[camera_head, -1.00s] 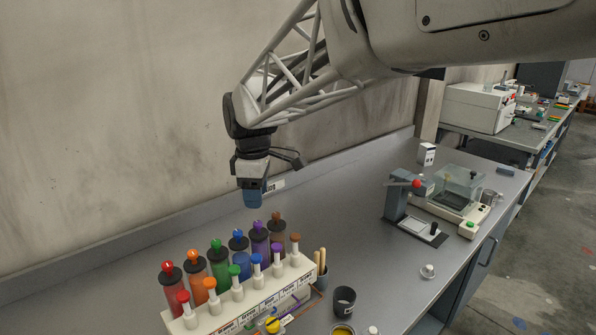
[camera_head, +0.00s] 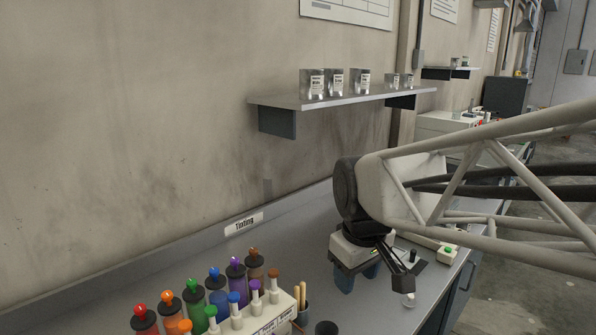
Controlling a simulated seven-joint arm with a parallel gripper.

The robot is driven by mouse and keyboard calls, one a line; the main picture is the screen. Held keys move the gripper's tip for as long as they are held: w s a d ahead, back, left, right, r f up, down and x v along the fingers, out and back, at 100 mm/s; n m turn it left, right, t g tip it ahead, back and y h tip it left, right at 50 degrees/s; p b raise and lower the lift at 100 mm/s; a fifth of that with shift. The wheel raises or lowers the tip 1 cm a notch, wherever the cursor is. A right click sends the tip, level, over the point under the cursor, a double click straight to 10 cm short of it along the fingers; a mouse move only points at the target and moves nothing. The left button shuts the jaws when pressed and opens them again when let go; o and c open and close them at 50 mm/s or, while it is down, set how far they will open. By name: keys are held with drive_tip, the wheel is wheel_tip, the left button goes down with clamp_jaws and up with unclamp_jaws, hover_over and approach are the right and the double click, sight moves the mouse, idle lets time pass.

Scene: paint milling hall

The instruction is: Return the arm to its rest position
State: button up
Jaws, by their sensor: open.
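My gripper (camera_head: 357,278) hangs at the end of my lattice arm, which reaches in from the right edge. Its blue fingertips point down over the grey bench (camera_head: 300,205), right of the paint bottles. The jaws are open and I see nothing held between them. My wrist and gripper hide much of the bench equipment behind them.
Several coloured bottles (camera_head: 194,300) and a white rack (camera_head: 262,315) stand at the front left. A cup of sticks (camera_head: 302,314) and a dark cup (camera_head: 326,328) stand beside them. A wall shelf (camera_head: 340,98) with several tins is above. The left wall side is clear.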

drive_tip(key=s+d+f+m+t, duration=0.1)
drive_tip(key=s+d+f+m, duration=0.4)
drive_tip(key=s+d, duration=0.3)
drive_tip(key=shift+s+d+m, duration=0.25)
drive_tip(key=shift+s+m, duration=0.65)
drive_tip(key=shift+s, duration=1.2)
